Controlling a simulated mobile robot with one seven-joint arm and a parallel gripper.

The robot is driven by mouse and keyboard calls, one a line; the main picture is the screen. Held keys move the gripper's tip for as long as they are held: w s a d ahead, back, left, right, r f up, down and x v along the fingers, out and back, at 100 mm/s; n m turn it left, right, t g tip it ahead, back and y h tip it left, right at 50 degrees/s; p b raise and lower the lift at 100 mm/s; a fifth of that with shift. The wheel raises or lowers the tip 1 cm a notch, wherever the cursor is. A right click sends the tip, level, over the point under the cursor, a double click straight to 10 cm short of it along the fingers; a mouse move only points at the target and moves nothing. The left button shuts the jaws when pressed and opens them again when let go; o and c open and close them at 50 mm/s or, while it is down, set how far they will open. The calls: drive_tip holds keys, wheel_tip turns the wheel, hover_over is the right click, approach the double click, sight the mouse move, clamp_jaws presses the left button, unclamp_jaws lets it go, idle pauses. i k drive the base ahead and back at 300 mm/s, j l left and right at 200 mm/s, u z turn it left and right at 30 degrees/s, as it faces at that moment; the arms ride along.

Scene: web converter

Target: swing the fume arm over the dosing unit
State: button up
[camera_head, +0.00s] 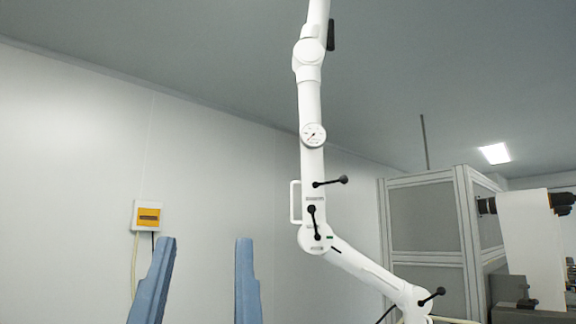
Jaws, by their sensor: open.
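The white jointed fume arm (312,105) runs down from the top of the head view. A round gauge, a white side handle (295,202) and black levers are on it. Below the elbow joint (315,237) its lower section slants down to the right to another joint (411,300) at the bottom edge. Its lower end is out of view. The two blue-grey fingers of my gripper (203,240) rise from the bottom edge, left of the fume arm. They are spread wide with nothing between them. I cannot make out the dosing unit.
A grey-framed enclosure (425,215) stands at the right. Beside it is machinery with a hanging white web (534,250). A yellow-and-white box (147,216) with cables is on the left wall. The space between my fingers and the fume arm looks clear.

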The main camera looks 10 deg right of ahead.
sight(308, 53)
drive_tip(key=z, duration=0.4)
drive_tip(key=i+j, duration=0.15)
drive_tip(key=i, duration=0.7)
drive_tip(key=i+j+u, duration=0.15)
drive_tip(key=i, duration=0.65)
